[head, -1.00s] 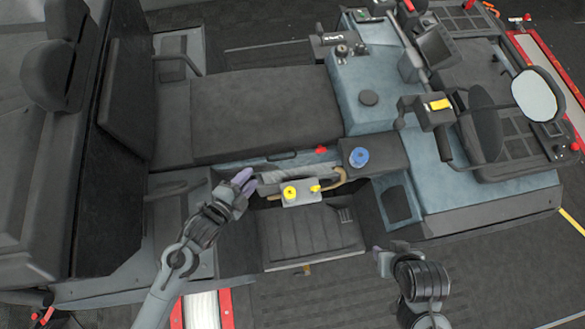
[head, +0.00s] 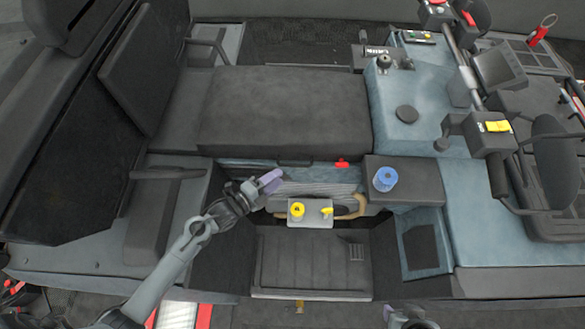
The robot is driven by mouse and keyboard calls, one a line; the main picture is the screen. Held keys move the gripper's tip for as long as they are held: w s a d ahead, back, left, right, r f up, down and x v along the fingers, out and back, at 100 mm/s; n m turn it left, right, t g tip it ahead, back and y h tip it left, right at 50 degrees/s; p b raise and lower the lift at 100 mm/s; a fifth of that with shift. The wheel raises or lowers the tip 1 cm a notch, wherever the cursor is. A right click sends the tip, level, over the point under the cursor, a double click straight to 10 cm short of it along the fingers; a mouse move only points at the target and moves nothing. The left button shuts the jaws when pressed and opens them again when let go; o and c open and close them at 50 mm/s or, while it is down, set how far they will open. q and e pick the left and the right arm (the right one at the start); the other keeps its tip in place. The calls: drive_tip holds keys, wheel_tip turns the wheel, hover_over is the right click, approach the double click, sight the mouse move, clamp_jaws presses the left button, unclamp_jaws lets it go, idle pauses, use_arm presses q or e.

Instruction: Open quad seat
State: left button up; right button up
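The quad seat (head: 285,110) is a dark, flat, wide cushion in the middle of the head view, lying flat. A small red catch (head: 341,163) and a dark loop handle (head: 295,162) are at its front edge. My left gripper (head: 268,182) has purple fingertips and is just below the seat's front edge, left of the red catch, apart from it. It holds nothing visible; its finger gap is hard to make out. My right gripper (head: 390,313) shows only partly at the bottom edge; its fingers are mostly cut off.
Below the seat are a grey box with yellow knobs (head: 310,212), a curved tan bar (head: 350,207) and a black footwell (head: 310,262). A blue knob (head: 385,179) stands on a dark block to the right. A handlebar console with a yellow switch (head: 490,130) is farther right.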

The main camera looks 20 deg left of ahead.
use_arm(q)
drive_tip(key=x, duration=0.7)
drive_tip(key=shift+w+d, duration=0.2)
drive_tip(key=shift+w, duration=0.15)
drive_tip(key=shift+f, duration=0.15)
clamp_jaws()
